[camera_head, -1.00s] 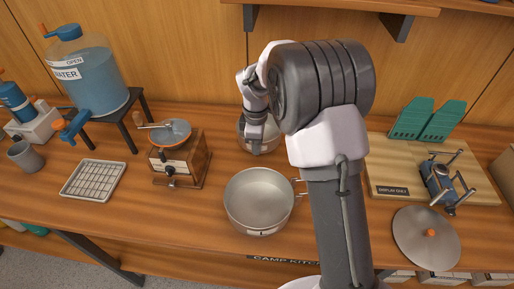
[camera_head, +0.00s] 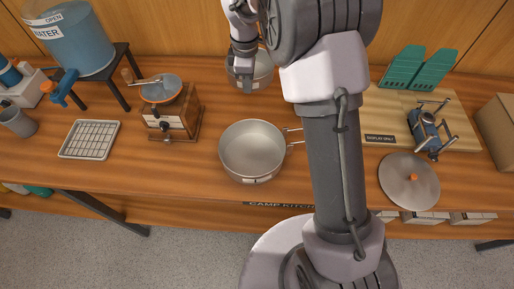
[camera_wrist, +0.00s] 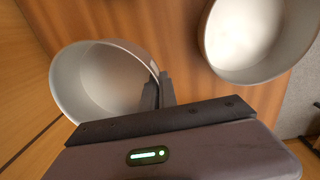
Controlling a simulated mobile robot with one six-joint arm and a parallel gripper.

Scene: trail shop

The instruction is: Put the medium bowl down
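The medium bowl (camera_head: 264,72), a plain grey metal bowl, is at the back middle of the counter in the head view, partly hidden by my gripper (camera_head: 243,72). In the wrist view the bowl (camera_wrist: 95,90) is at the left, with its near rim between my two fingertips (camera_wrist: 158,92). The fingers are closed on that rim. The bowl looks about upright. I cannot tell whether its base touches the counter.
A larger handled pan (camera_head: 252,150) stands in front of the bowl; it also shows in the wrist view (camera_wrist: 258,35). A grinder (camera_head: 172,112) is to the left, a wooden board (camera_head: 385,105) and a round lid (camera_head: 408,180) to the right. Clear counter lies between grinder and pan.

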